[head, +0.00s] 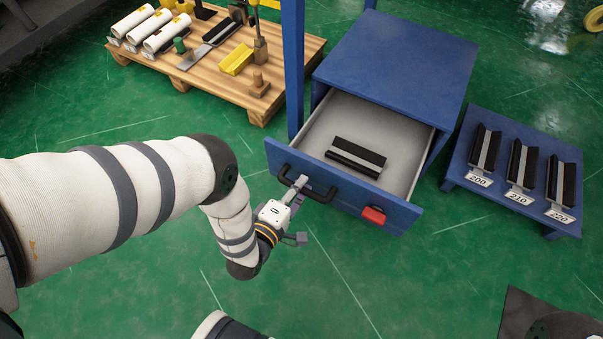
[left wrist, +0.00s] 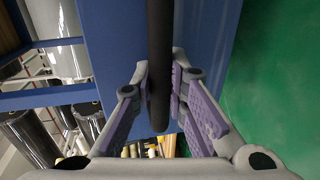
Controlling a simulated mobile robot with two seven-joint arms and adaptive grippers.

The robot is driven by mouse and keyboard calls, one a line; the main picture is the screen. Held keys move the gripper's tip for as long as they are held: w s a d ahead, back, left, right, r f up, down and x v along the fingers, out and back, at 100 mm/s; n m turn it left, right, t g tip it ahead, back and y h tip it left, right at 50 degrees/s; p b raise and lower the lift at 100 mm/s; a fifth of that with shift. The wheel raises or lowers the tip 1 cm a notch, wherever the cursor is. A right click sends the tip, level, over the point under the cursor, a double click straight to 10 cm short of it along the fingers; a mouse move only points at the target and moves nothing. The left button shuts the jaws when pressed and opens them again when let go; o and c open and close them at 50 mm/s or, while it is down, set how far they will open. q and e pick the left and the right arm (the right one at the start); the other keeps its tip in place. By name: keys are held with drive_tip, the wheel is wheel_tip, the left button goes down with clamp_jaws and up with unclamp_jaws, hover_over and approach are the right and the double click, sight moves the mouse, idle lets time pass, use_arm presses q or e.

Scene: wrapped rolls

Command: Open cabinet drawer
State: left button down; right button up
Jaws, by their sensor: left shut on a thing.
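The blue cabinet (head: 400,60) stands at the upper middle of the head view. Its drawer (head: 340,205) is pulled out, with a light grey inside and a black, ridged block (head: 356,157) lying in it. A black bar handle (head: 320,196) runs along the drawer front. My left gripper (head: 299,187) is shut on the handle near its left end. In the left wrist view the handle (left wrist: 159,60) passes between the two fingers (left wrist: 162,88) with their purple pads. My right gripper is not in view.
A low blue stand (head: 460,171) at the right holds black blocks with labels 200, 210 and 220. A blue post (head: 293,70) rises beside the cabinet.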

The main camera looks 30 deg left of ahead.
use_arm(q)
drive_tip(key=shift+s+a, duration=0.1)
drive_tip(key=shift+s, duration=0.5)
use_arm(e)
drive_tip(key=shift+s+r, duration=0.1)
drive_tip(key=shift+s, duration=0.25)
use_arm(q)
drive_tip(key=c, duration=1.6)
unclamp_jaws()
drive_tip(key=shift+o, duration=0.2)
drive_tip(key=v, duration=1.2)
